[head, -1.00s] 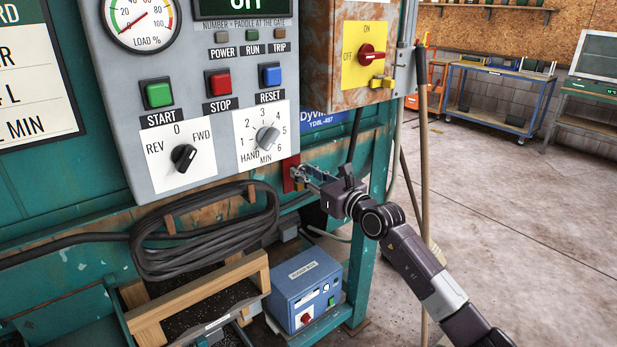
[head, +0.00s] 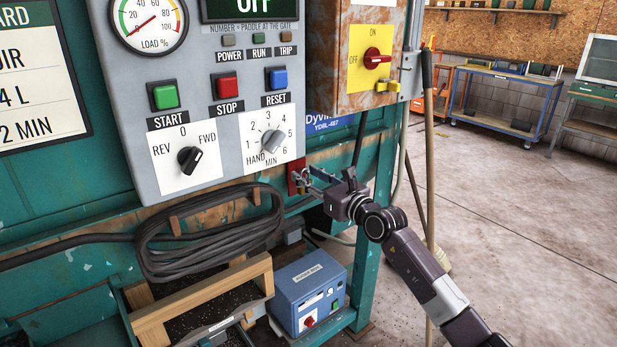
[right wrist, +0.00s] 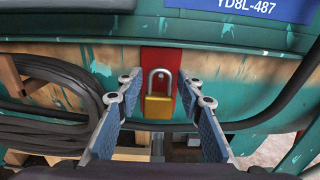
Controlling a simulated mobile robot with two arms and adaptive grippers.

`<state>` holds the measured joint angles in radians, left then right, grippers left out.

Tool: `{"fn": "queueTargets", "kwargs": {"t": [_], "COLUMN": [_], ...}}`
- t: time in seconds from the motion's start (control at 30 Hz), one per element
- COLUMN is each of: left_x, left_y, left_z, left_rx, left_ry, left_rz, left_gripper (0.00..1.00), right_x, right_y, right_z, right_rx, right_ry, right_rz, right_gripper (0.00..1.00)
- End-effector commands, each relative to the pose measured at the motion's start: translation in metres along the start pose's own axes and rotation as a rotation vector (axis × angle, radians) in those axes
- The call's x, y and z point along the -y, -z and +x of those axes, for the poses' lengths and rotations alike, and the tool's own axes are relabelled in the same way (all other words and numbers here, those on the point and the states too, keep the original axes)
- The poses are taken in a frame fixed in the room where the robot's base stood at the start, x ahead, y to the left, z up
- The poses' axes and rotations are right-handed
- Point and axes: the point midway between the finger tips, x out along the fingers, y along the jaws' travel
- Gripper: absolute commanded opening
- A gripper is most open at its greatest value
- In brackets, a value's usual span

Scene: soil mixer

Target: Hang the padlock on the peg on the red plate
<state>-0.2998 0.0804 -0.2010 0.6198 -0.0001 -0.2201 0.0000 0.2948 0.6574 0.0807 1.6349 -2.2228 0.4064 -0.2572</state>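The padlock (right wrist: 160,106) has a brass body and a grey shackle. In the right wrist view it hangs upright in front of the red plate (right wrist: 160,57), shackle up. My right gripper (right wrist: 160,91) is open, one finger on each side of the padlock, with gaps between fingers and body. In the head view the right gripper (head: 309,181) is at the red plate (head: 292,183), and the padlock is small and partly covered there. My left gripper is not in view.
The grey control panel (head: 210,110) overhangs just above left of the plate. A coiled black cable (head: 205,235) hangs to the left. A blue box (head: 308,290) stands below. A broom handle (head: 429,150) leans at the right, near my forearm.

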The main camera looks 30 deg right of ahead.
Motion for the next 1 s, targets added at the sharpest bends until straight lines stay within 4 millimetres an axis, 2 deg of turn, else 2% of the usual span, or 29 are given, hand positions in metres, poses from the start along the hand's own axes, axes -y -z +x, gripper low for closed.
{"fn": "queueTargets", "kwargs": {"t": [0.33, 0.47, 1.0], "left_x": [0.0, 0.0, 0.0], "left_y": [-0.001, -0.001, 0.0], "left_z": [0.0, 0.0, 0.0], "left_rx": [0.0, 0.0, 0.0], "left_ry": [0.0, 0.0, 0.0], "left_rz": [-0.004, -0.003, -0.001], "left_gripper": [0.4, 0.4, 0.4], "right_x": [0.0, 0.0, 0.0], "right_y": [0.001, 0.002, 0.002], "right_z": [-0.001, -0.007, -0.088], "right_rx": [-0.003, -0.003, -0.004], "right_ry": [0.0, -0.001, -0.001], "right_rz": [0.0, 0.001, 0.0], "right_gripper": [0.43, 0.43, 0.43]}}
